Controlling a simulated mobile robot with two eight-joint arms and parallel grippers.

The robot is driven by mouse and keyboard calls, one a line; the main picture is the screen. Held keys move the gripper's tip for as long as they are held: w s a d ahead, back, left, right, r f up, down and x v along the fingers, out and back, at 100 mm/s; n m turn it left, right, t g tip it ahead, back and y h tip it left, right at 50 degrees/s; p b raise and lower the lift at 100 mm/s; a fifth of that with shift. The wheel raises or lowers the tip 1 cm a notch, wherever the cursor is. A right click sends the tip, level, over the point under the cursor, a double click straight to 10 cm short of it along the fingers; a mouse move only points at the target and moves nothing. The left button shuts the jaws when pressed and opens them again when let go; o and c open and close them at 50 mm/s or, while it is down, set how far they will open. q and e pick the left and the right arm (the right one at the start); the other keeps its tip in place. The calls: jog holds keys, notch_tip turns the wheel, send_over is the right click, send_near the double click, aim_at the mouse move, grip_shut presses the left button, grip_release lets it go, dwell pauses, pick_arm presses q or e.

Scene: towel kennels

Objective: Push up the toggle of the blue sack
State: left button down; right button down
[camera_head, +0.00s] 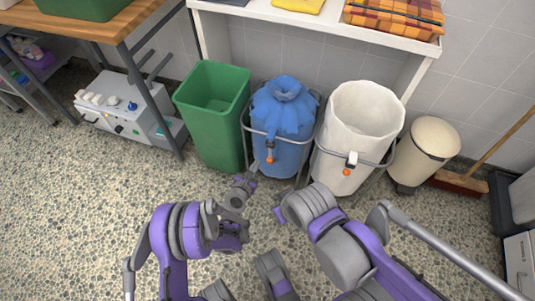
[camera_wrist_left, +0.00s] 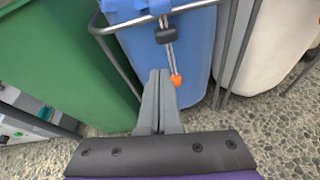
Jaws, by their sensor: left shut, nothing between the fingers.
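The blue sack (camera_head: 283,108) hangs in a grey metal frame, its top gathered into a bunch. Its dark toggle (camera_wrist_left: 166,36) sits on a pale double cord at the front of the sack. An orange cord end (camera_wrist_left: 176,80) hangs below the toggle; it also shows in the head view (camera_head: 270,159). My left gripper (camera_wrist_left: 159,74) is shut and empty, its tips in front of the sack, below the toggle and left of the orange end in the wrist view. In the head view my left gripper (camera_head: 245,184) is low before the sack. My right gripper's fingers are not clear.
A green bin (camera_head: 213,112) stands left of the sack. An open white sack (camera_head: 362,115) with its own orange cord end stands close on the right. A cream bin (camera_head: 428,150) and a broom (camera_head: 462,180) are farther right. A white shelf (camera_head: 330,28) overhangs behind.

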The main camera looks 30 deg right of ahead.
aim_at(270, 144)
pick_arm(q)
jog(key=w+d+f+n+b, duration=0.25)
jog(key=w+d+f, duration=0.25)
jog(key=d+f, duration=0.35)
jog(key=shift+m, duration=0.45)
jog(key=shift+s+d+r+b, duration=0.1)
jog(key=shift+r+b, duration=0.15)
jog(key=shift+r, duration=1.05)
jog(key=shift+d+r+b, duration=0.1)
jog(key=shift+r+b, duration=0.15)
jog(key=shift+r, duration=1)
